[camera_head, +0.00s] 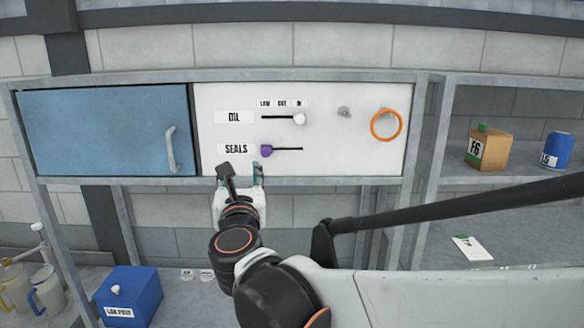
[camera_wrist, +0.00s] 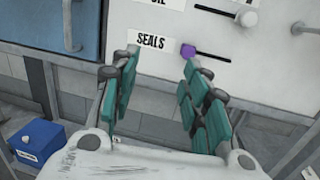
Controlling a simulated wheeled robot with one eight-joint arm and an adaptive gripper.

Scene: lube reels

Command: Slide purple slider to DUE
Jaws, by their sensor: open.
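The purple slider (camera_head: 266,151) sits at the left end of its dark horizontal slot on the white panel (camera_head: 340,155), right of the SEALS label (camera_head: 236,149). The purple slider also shows in the wrist view (camera_wrist: 188,50), just beyond the right finger. My gripper (camera_head: 241,170) is open and empty, just below the SEALS row in the head view. In the wrist view its green-padded fingers (camera_wrist: 157,75) stand apart, with the SEALS label (camera_wrist: 151,41) above the gap. No DUE marking can be read.
A white knob (camera_head: 299,119) sits at the right end of the OIL slot above. An orange ring (camera_head: 386,125) hangs at the panel's right. A blue cabinet door (camera_head: 95,132) is left of the panel. A blue box (camera_head: 128,296) stands below; shelves hold containers at right.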

